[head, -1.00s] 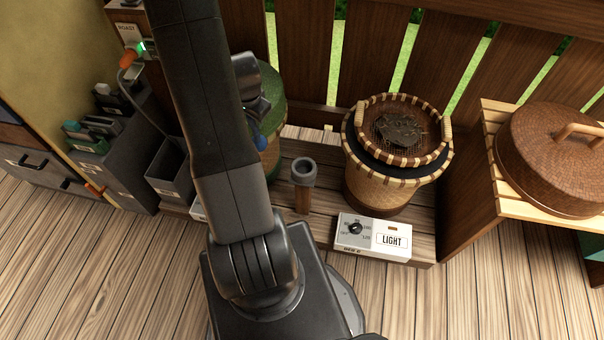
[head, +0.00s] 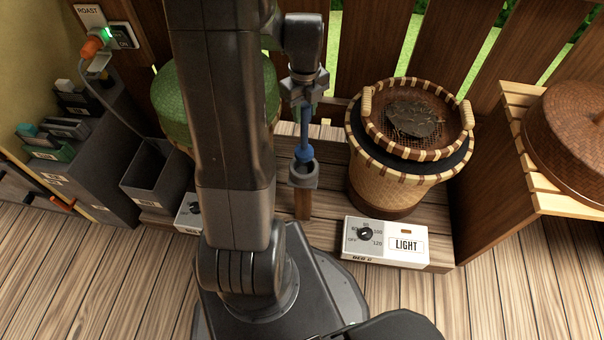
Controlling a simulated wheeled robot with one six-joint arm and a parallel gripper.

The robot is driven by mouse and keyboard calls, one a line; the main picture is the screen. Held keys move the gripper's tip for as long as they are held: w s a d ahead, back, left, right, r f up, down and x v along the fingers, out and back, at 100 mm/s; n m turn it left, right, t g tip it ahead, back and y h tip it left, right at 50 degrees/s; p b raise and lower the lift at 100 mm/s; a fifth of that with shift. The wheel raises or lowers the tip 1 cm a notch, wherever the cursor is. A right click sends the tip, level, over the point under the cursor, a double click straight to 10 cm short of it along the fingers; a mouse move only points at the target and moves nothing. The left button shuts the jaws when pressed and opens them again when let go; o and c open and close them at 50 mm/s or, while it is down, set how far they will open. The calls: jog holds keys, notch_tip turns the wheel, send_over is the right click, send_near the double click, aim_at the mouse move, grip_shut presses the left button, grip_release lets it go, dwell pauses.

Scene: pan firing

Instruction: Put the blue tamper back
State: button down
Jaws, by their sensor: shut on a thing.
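The blue tamper (head: 304,140) hangs upright below my gripper (head: 303,97), which is shut on its upper part. The tamper's rounded lower end is at the mouth of a grey ring holder (head: 303,175) on a short wooden post. Whether the end is inside the ring or just above it, I cannot tell. My arm covers part of the area to the left.
A woven basket (head: 400,185) with a dark mesh-topped tray stands right of the holder. A white LIGHT control box (head: 384,243) sits in front. A green-lidded basket (head: 180,105) and an open grey bin (head: 157,178) are left. A brown lid (head: 575,140) rests at far right.

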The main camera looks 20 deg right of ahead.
aim_at(306, 106)
jog(key=shift+f+b, duration=1.25)
jog(key=shift+f, duration=3.5)
jog(key=shift+f, duration=0.2)
jog(key=c, duration=1)
grip_release()
jog(key=shift+c, duration=0.2)
jog(key=r+p, duration=0.1)
jog(key=r, duration=0.3)
jog(key=r+p, duration=0.1)
jog(key=r, duration=0.4)
jog(key=r+p, duration=0.2)
jog(key=r, duration=0.2)
jog(key=shift+s+r, duration=0.35)
jog(key=shift+r, duration=0.05)
